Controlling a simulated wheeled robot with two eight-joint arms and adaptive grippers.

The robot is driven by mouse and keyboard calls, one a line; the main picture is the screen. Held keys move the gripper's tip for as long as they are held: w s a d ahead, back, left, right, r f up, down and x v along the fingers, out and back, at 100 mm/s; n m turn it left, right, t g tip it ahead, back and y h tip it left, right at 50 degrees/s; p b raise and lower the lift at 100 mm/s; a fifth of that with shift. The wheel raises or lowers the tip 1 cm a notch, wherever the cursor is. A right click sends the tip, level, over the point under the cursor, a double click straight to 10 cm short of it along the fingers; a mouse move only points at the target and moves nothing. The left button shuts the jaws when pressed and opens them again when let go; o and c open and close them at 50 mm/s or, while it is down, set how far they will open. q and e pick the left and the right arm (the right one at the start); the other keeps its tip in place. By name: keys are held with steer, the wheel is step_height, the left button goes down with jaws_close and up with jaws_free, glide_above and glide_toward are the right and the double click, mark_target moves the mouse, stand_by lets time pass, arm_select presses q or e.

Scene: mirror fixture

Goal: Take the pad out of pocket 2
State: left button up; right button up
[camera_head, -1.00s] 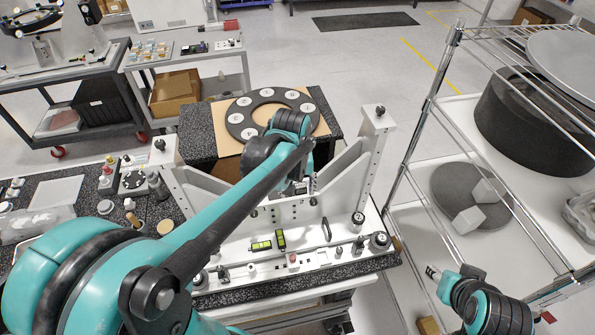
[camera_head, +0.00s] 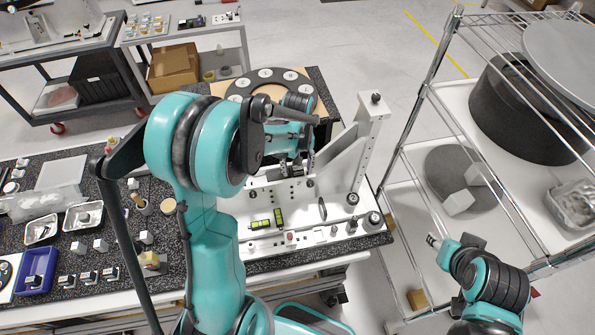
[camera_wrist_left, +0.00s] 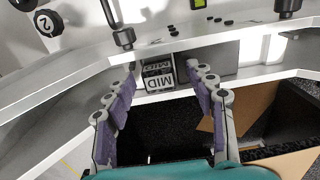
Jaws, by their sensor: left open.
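My left gripper (camera_wrist_left: 162,80) is open in the left wrist view, its two purple-padded fingers spread. A small block marked MID (camera_wrist_left: 158,74) shows between and just beyond the fingertips, at the edge of a white plate; I cannot tell whether they touch. A black round tag marked 2 (camera_wrist_left: 48,22) is at the upper left of that view. In the head view my left gripper (camera_head: 302,166) is at the white mirror fixture (camera_head: 364,140), partly behind my arm. I cannot make out the pad for certain. My right gripper (camera_head: 433,240) is at lower right, its fingers unclear.
A black ring with white numbered discs (camera_head: 265,73) lies behind the fixture, partly covered by my arm. A wire shelf (camera_head: 420,110) stands on the right. The speckled bench (camera_head: 115,225) on the left holds metal trays, a blue tray (camera_head: 38,272) and small blocks.

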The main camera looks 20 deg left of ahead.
arm_select(q)
steer(key=c, duration=1.2)
steer(key=shift+c, duration=0.2)
